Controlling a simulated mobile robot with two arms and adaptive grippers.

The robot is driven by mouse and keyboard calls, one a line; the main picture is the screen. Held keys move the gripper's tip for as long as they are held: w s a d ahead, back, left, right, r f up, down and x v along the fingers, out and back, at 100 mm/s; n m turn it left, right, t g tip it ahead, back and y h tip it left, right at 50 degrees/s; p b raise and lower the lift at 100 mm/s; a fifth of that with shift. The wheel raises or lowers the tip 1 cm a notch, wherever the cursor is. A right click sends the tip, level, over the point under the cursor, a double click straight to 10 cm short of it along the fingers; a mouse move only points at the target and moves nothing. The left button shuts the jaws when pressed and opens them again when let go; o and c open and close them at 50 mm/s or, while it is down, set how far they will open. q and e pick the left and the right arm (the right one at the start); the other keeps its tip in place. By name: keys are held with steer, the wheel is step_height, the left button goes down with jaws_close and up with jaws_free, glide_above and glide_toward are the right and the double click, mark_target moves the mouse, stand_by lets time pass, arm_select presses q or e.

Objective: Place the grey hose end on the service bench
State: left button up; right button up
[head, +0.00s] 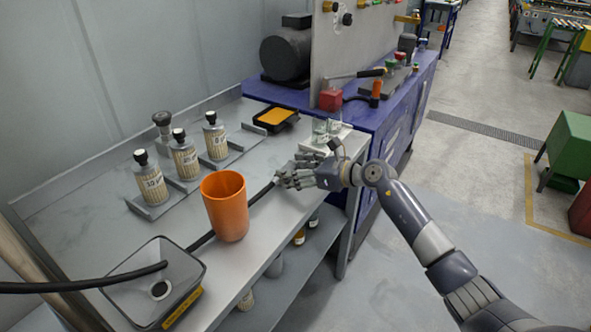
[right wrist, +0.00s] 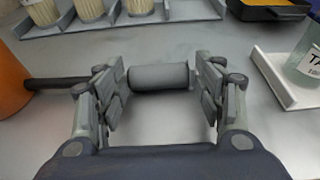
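The grey hose end (right wrist: 160,77) is a short grey cylinder lying on the grey metal bench top (head: 95,206). A black hose (right wrist: 55,82) leads to it from the left; in the head view the hose (head: 262,195) runs behind the orange cup. My right gripper (head: 284,179) is low over the bench's right part. In the right wrist view its fingers (right wrist: 160,90) are spread, one at each end of the hose end, with small gaps visible. In the head view the fingers mostly hide the hose end. My left gripper is not in view.
An orange cup (head: 225,208) and a funnel-like grey tray (head: 190,266) stand left of the gripper. Several labelled bottles (head: 184,156) stand on racks behind. A white tray with a glass jar (head: 320,132) is close on the right, beside a blue cabinet (head: 385,118).

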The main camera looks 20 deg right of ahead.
steer(key=o, duration=0.4)
steer(key=shift+r, duration=0.1)
steer(key=shift+s+d+r+p, duration=0.15)
steer(key=shift+s+d+p, duration=0.05)
steer(key=shift+p, duration=0.15)
steer(key=p+v, duration=0.2)
steer(key=v, duration=0.9)
steer(key=shift+s, duration=0.2)
steer(key=shift+r, duration=0.1)
